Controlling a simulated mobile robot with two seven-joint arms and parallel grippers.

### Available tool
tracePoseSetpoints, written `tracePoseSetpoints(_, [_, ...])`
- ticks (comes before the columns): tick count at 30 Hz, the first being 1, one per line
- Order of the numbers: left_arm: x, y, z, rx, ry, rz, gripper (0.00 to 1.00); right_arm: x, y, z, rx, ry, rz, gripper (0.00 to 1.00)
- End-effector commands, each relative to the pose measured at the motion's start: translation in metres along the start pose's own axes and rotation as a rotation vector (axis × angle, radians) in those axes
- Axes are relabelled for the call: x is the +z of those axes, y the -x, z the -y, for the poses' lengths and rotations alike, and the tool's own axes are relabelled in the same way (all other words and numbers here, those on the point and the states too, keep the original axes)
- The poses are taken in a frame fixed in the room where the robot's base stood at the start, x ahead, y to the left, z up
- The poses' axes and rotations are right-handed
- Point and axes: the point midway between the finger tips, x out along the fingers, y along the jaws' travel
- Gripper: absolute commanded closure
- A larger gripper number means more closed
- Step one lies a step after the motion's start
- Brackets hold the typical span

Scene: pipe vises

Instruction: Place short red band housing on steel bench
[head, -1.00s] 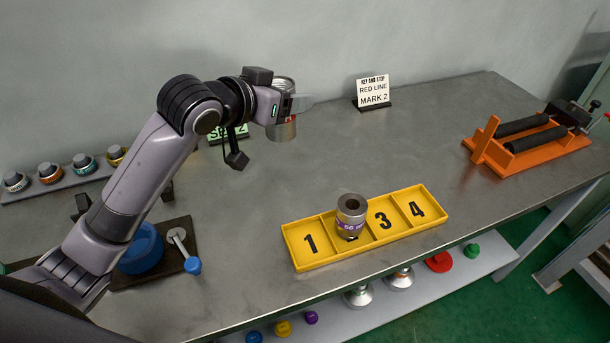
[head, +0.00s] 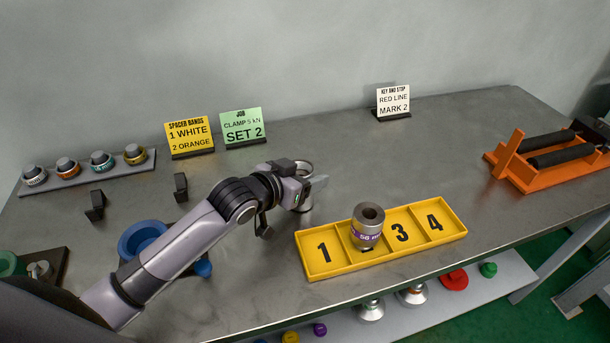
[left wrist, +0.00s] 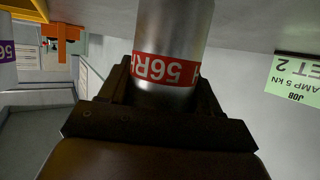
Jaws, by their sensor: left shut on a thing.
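The red band housing (left wrist: 172,40) is a steel cylinder with a red printed band, shown in the left wrist view between the jaws. My left gripper (head: 306,187) is shut on it. In the head view the housing's rim (head: 305,166) shows just behind the gripper; the arm hides most of its body. It is low over the steel bench (head: 330,150), left of and behind the yellow numbered tray. I cannot tell whether its base touches the bench. My right gripper is not in view.
A purple-banded housing (head: 368,224) stands at slot 2 of the yellow tray (head: 318,271). Sign cards (head: 243,127) stand along the back. An orange roller stand (head: 545,165) is at the right. A blue ring (head: 140,238) is beside my arm. The bench behind the tray is clear.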

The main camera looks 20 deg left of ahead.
Motion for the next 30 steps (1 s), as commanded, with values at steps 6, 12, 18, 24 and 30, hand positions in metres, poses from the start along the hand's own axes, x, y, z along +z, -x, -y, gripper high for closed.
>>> tracePoseSetpoints(6, [-0.002,0.0,0.0,0.0,-0.001,-0.006,0.86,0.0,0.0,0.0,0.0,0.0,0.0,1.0])
tracePoseSetpoints(12, [0.004,-0.002,0.0,0.0,0.0,0.0,0.31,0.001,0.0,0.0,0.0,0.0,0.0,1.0])
tracePoseSetpoints(18, [0.004,-0.001,0.0,0.0,0.0,0.0,0.11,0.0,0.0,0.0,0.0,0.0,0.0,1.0])
tracePoseSetpoints(24, [0.0,0.0,0.0,0.0,0.0,-0.001,0.11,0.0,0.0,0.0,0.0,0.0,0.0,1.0])
tracePoseSetpoints(30, [0.001,0.017,0.001,-0.001,0.0,0.0,0.11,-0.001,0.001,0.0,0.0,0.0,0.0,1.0])
